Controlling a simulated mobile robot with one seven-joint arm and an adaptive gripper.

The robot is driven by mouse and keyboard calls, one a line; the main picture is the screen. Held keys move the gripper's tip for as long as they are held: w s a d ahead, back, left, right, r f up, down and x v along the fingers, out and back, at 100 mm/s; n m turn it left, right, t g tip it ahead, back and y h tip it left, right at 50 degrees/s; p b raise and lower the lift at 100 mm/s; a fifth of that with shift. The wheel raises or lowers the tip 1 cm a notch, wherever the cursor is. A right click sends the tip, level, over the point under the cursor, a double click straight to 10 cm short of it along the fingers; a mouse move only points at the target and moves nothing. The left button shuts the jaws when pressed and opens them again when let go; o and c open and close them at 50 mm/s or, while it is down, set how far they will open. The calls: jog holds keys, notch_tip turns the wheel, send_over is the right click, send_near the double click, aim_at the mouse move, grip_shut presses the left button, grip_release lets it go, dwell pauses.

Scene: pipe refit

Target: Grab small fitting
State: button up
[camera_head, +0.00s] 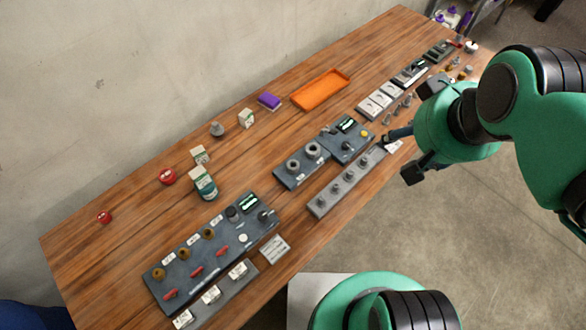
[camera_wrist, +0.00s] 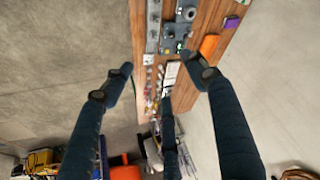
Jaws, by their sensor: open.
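Several small grey fittings stand in a row on a long grey strip (camera_head: 325,204) at the table's front edge. Other small metal pieces (camera_head: 398,108) lie further right, beside light panels. I cannot tell which one is the small fitting. My gripper (camera_head: 399,155) is open and empty, near the right end of the strip at the front table edge. In the wrist view my gripper (camera_wrist: 160,72) has its dark fingers spread wide, with the table below and beyond them. No fitting is between the fingertips.
The wooden table (camera_head: 130,235) carries a dark valve panel (camera_head: 215,250), a panel with two round sockets (camera_head: 302,165), an orange tray (camera_head: 320,90), a purple block (camera_head: 269,101), a teal-and-white container (camera_head: 203,183) and red pieces (camera_head: 167,177). A wall stands behind.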

jog(key=w+a+f+g, duration=0.1)
jog(key=w+a+f, duration=0.3)
jog(key=w, duration=0.4)
jog(key=g+p, duration=0.3)
jog(key=g, duration=0.1)
send_over(293, 165)
jog(key=s, duration=0.1)
notch_tip(293, 165, down, 26)
jog(key=shift+s+a+f, duration=0.1)
jog(key=shift+s, duration=0.05)
jog(key=shift+f, duration=0.15)
jog(key=shift+f+b, duration=0.6)
jog(key=shift+f, duration=3.55)
jog(key=shift+f, duration=0.1)
jog(key=shift+f+b, duration=0.65)
jog(key=shift+f, duration=1.85)
